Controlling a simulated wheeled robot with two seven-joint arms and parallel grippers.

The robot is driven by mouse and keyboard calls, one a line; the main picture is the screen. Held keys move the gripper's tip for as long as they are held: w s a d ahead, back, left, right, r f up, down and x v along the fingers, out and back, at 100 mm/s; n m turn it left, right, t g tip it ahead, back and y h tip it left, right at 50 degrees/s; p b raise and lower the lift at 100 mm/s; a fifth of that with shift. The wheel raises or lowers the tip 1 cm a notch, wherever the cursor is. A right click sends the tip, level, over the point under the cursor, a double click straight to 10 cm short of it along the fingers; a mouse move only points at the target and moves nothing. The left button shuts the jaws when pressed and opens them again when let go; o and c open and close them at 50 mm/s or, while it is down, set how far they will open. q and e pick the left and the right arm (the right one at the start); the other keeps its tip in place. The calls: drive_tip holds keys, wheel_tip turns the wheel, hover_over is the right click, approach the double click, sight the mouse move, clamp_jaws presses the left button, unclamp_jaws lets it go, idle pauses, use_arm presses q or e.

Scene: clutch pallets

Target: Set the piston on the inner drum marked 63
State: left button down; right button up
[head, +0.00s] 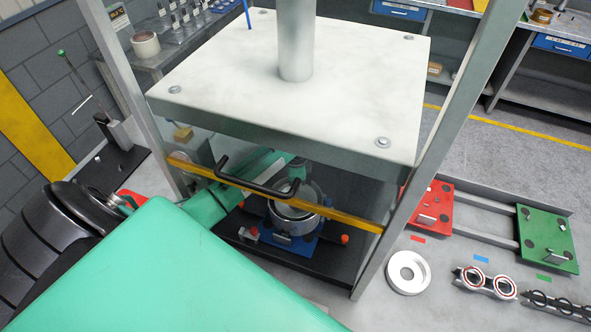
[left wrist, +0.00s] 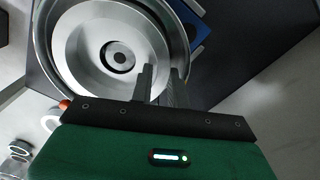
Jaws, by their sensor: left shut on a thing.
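In the head view a silver round drum (head: 313,220) sits on a blue pallet (head: 303,245) inside the press, under the raised white platen. No number can be read on it. In the left wrist view the piston (left wrist: 82,50), a silver dished disc with a central hole, lies within the larger silver rim of the drum (left wrist: 41,40). My left gripper (left wrist: 161,72) is shut on the piston's wall, one finger inside and one outside. In the head view my left gripper (head: 296,177) is partly hidden by the guard handle. Whether the piston is fully seated cannot be told. My right gripper is not in view.
The press platen (head: 270,85) is close above. A yellow guard bar (head: 340,217) with a black handle (head: 250,178) crosses the front. A white ring (head: 395,284), red pallet (head: 431,207), green pallet (head: 545,238) and clutch parts (head: 488,281) lie to the right.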

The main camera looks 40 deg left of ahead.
use_arm(q)
drive_tip(key=c, duration=1.3)
unclamp_jaws()
drive_tip(key=shift+r, duration=0.1)
drive_tip(key=shift+d, duration=0.1)
drive_tip(key=shift+r, duration=0.15)
